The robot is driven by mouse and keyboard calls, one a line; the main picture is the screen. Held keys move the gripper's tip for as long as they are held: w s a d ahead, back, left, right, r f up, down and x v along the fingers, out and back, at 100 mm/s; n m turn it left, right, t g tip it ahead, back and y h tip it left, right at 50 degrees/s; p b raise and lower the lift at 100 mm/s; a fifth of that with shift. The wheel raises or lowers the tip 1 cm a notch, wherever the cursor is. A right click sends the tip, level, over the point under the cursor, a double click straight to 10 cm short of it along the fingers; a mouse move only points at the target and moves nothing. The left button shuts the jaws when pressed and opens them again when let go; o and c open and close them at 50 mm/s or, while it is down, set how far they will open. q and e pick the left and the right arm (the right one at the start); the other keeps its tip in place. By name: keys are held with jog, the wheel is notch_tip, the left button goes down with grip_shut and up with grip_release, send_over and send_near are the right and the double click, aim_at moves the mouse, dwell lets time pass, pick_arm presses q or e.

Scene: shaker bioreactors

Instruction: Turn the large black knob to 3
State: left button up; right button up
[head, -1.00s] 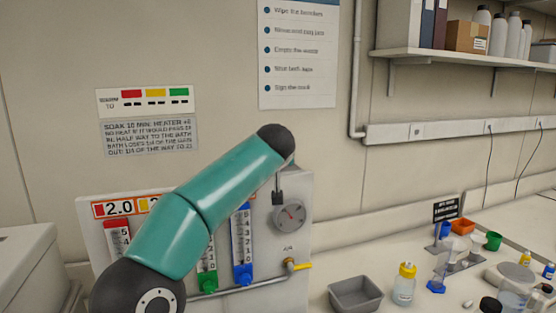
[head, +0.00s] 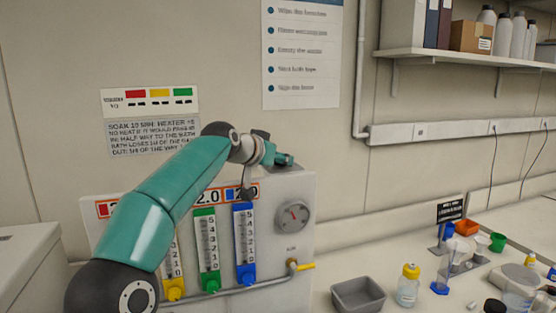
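I see no large black knob; my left arm covers part of the panel (head: 301,252). The panel carries a grey round dial with a red needle (head: 292,216) on its right side. My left arm comes in from the left and crosses in front of the panel's upper left. A small dark part that may belong to my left gripper (head: 247,192) hangs below the wrist, in front of the panel's top edge. Its fingers are too small and blurred to tell open from shut. My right gripper is out of view.
Flow tubes with yellow, green (head: 208,253) and blue (head: 245,246) bases stand on the panel, above a pipe with a yellow valve handle (head: 306,266). A grey tray (head: 358,295) and a yellow-capped bottle (head: 408,287) stand to the right. A shelf (head: 470,57) hangs at upper right.

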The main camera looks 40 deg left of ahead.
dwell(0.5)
pick_arm(q)
jog(key=o, duration=1.1)
jog(key=v, duration=1.2)
jog(key=shift+a, duration=0.1)
